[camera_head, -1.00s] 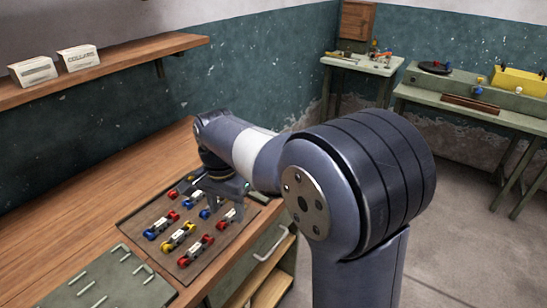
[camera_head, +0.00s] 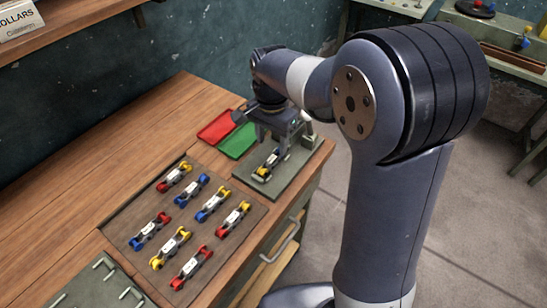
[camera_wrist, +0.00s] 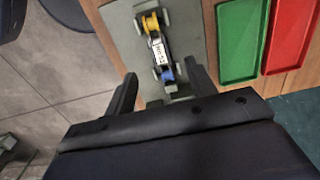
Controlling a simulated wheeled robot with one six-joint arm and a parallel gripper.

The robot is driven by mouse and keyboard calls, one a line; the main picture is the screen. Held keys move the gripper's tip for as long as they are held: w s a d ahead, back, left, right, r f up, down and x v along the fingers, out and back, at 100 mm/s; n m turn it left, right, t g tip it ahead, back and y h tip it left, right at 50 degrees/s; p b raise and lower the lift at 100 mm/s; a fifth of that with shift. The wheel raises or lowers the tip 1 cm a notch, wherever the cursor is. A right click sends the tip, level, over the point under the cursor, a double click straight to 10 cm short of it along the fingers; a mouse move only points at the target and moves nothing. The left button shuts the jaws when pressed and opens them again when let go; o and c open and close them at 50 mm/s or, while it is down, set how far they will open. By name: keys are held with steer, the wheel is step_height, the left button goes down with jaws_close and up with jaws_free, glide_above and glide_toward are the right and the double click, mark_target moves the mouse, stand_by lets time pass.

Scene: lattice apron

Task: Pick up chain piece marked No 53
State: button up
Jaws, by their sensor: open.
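A chain piece (camera_head: 268,164) lies on a grey-green plate (camera_head: 285,182), partly under my gripper. In the wrist view the piece (camera_wrist: 159,52) has a yellow end, a white numbered label and a blue end; I cannot read its number surely. My gripper (camera_wrist: 162,78) is open, with its fingers on either side of the blue end and apart from the piece. In the head view my gripper (camera_head: 272,140) hangs over the plate. Several other chain pieces with red, blue and yellow ends lie on a brown board (camera_head: 130,222); their numbers are too small to read.
A red tray (camera_head: 216,127) and a green tray (camera_head: 238,142) lie behind the plate; the wrist view shows both, green (camera_wrist: 240,40) and red (camera_wrist: 290,35). A plate with metal pegs (camera_head: 85,290) lies at the near left. The wooden bench (camera_head: 90,160) is clear behind the board.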

mark_target(272, 158)
steer(key=shift+f+p, duration=0.5)
steer(key=shift+f, duration=2.6)
steer(key=shift+c, duration=0.4)
jaws_close()
